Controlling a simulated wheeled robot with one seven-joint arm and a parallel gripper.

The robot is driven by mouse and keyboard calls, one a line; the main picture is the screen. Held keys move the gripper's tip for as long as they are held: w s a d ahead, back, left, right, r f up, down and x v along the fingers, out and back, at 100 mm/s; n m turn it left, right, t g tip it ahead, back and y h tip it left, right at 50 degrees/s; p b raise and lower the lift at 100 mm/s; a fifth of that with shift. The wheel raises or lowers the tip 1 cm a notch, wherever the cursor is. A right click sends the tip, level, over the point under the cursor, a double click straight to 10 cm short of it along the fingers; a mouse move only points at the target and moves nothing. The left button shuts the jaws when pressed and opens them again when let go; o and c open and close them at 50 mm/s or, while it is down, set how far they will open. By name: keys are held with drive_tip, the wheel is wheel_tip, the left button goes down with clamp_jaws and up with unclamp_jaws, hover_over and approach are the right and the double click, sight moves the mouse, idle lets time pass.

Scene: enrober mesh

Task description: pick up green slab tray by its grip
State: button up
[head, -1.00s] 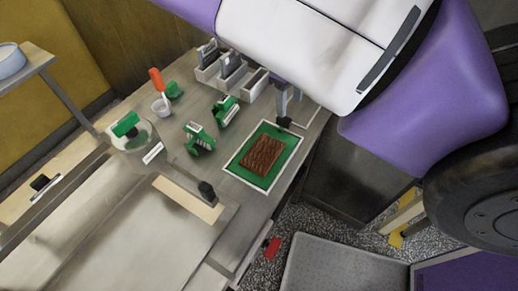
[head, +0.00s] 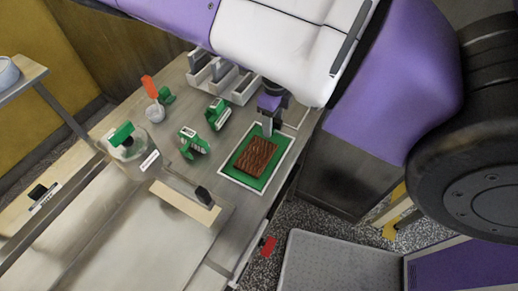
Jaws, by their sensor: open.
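The green slab tray (head: 234,172) lies flat on the steel worktop, with a pale rim and a brown ridged slab (head: 256,157) on it. My gripper (head: 268,130) is above the tray's back edge, between the tray and the pale bins. From this angle I cannot tell whether its fingertips touch the tray. The tray's grip is not clearly visible; my gripper covers part of the back edge. The jaws are open, and I see nothing held between them.
Two green-and-white holders (head: 193,142) stand left of the tray. Behind are pale bins (head: 243,91) and a white cup (head: 155,113) with an orange-handled tool. A wooden bar (head: 184,206) lies in front.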

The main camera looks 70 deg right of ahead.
clamp_jaws()
idle(0.3)
